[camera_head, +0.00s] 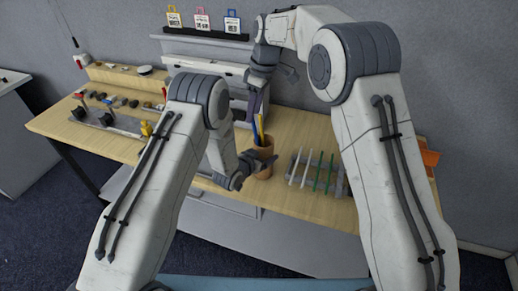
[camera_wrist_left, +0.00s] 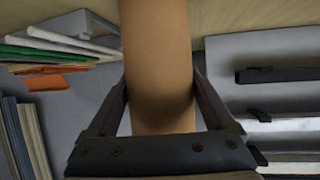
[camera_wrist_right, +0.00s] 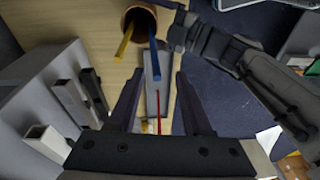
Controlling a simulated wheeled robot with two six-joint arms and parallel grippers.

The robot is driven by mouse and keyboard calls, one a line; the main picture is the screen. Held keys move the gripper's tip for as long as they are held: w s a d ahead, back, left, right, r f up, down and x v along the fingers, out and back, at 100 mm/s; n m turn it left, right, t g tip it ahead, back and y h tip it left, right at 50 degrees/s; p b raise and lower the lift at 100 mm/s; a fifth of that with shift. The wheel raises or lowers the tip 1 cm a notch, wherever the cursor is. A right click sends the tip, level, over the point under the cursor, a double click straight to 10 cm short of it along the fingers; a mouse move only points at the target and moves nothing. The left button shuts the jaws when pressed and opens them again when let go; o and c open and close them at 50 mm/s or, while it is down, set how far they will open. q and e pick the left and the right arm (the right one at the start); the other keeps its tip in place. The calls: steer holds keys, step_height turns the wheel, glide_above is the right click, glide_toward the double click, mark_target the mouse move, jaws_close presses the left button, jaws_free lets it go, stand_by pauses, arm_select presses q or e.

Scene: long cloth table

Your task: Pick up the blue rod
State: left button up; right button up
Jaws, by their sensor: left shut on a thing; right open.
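A brown cup (camera_head: 264,171) stands on the wooden table, with a blue rod (camera_wrist_right: 153,60) and a yellow rod (camera_wrist_right: 126,40) sticking out of its mouth. My left gripper (camera_head: 250,168) is shut on the cup's side; in the left wrist view the cup (camera_wrist_left: 157,60) fills the space between the fingers. My right gripper (camera_wrist_right: 159,80) is open above the cup. In the right wrist view the blue rod's near end lies between its fingertips, apart from both fingers. In the head view my right gripper (camera_head: 257,103) hides part of the rods.
A rack with white and green rods (camera_head: 316,172) stands right of the cup, and an orange bin (camera_head: 429,157) is farther right. Small parts and trays (camera_head: 108,118) cover the left table end. A white and grey cabinet (camera_head: 190,50) stands behind.

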mark_target(254, 125)
step_height(254, 125, up, 4)
steer(key=a+m+h, duration=0.2)
steer(key=h, duration=0.1)
steer(key=shift+t, duration=0.4)
steer(key=f, duration=0.4)
steer(key=w+d+f, duration=0.1)
steer(key=f, duration=0.3)
steer(key=d+f, duration=0.1)
steer(key=f, duration=0.1)
steer(key=shift+s+f, duration=0.1)
steer(key=shift+s, duration=0.05)
steer(key=shift+f, duration=0.5)
jaws_close()
steer(key=shift+a, duration=0.1)
